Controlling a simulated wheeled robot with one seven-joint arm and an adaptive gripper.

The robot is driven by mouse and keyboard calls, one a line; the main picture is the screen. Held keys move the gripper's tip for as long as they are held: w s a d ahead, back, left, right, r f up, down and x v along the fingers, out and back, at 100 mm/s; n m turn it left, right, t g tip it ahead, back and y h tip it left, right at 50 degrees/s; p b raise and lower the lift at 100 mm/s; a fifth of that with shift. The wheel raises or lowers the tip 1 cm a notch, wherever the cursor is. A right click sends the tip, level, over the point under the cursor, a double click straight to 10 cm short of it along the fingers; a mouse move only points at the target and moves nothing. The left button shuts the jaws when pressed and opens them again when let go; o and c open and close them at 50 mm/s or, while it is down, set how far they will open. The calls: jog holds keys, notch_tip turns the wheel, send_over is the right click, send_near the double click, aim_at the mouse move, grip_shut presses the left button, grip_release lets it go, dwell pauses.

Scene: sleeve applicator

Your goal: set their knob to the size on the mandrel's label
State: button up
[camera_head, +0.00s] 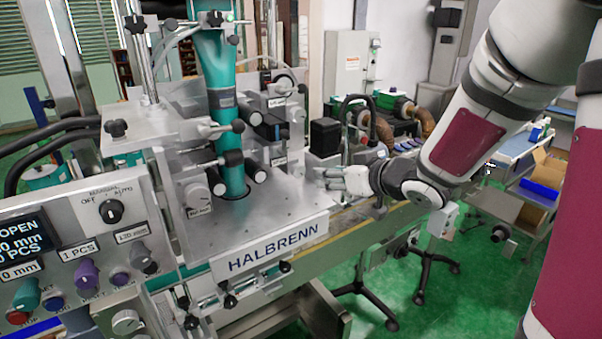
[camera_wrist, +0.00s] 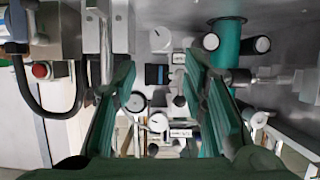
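The mandrel (camera_head: 232,175) is a teal upright cylinder running down through the silver plate between black rollers; it also shows in the wrist view (camera_wrist: 225,45). I cannot read a size label on it. A silver knob (camera_head: 197,194) sits on a block left of the mandrel, with a small label below it. In the wrist view a white-faced knob (camera_wrist: 158,122) and a black-rimmed knob (camera_wrist: 136,102) lie beyond my fingers. My gripper (camera_head: 332,179) is right of the plate, apart from the knobs. In the wrist view its green-padded fingers (camera_wrist: 164,80) are spread and empty.
Posts, clamps and rollers crowd the mandrel. A conveyor (camera_head: 370,220) runs behind the HALBRENN plate (camera_head: 272,246).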

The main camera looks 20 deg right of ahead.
aim_at(300, 172)
jog(key=b+x, duration=0.1)
jog(key=x, duration=1.2)
jog(key=shift+w+f, duration=0.15)
jog(key=shift+w, duration=0.15)
jog(key=shift+c, duration=0.5)
jog(key=c, duration=0.8)
